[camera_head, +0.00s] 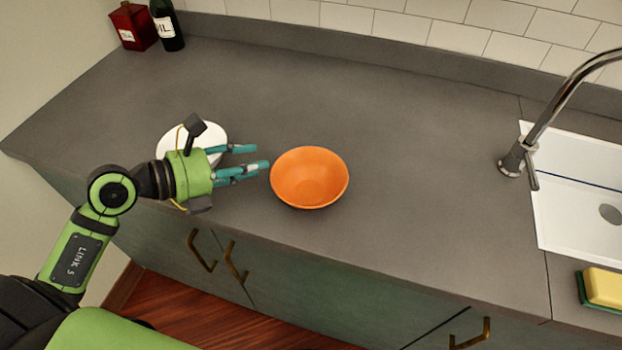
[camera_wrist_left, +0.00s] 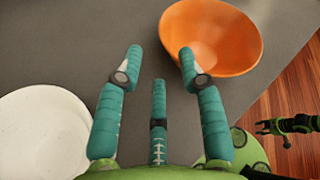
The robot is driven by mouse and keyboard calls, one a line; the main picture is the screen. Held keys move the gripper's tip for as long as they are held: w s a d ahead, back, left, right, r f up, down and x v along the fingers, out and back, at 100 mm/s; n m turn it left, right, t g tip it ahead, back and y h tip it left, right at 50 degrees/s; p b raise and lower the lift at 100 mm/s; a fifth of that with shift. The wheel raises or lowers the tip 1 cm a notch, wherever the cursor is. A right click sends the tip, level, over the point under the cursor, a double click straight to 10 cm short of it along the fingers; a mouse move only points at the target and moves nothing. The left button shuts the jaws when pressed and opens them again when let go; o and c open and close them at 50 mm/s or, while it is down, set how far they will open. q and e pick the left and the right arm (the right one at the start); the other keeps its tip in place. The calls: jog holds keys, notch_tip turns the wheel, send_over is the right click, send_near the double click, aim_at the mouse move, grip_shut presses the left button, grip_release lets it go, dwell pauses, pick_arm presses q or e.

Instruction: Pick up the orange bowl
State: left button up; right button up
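The orange bowl (camera_head: 309,178) stands upright on the grey counter, right of my left gripper in the head view. It shows at the top of the left wrist view (camera_wrist_left: 213,36). My left gripper (camera_head: 262,157) is open, with its teal fingers spread and pointing at the bowl. In the wrist view one fingertip overlaps the bowl's near rim in the picture; I cannot tell whether they touch. Nothing is between the fingers. My right gripper in the wrist view (camera_wrist_left: 287,131) is small and far off at the right edge; its fingers appear apart.
A white bowl or plate (camera_head: 207,134) sits behind my left gripper and shows in the wrist view (camera_wrist_left: 42,130). A sink (camera_head: 570,200), faucet (camera_head: 545,115) and sponge (camera_head: 604,287) are at right. The middle counter is clear.

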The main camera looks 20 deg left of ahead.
aim_at(288, 162)
pick_arm(q)
jog(key=shift+x, duration=1.25)
jog(key=shift+w+d+f+p, duration=0.2)
jog(key=shift+w+d+p, duration=0.1)
jog(key=shift+d+p, duration=0.1)
jog(key=x, duration=0.1)
jog(key=p+x, duration=0.1)
jog(key=x, duration=0.2)
jog(key=shift+s+d+f, duration=0.2)
jog(key=shift+d+f, duration=0.1)
jog(key=shift+f, duration=0.05)
jog(key=shift+w+d+f, duration=0.2)
jog(key=shift+f, duration=0.05)
jog(key=shift+r, duration=0.1)
grip_shut()
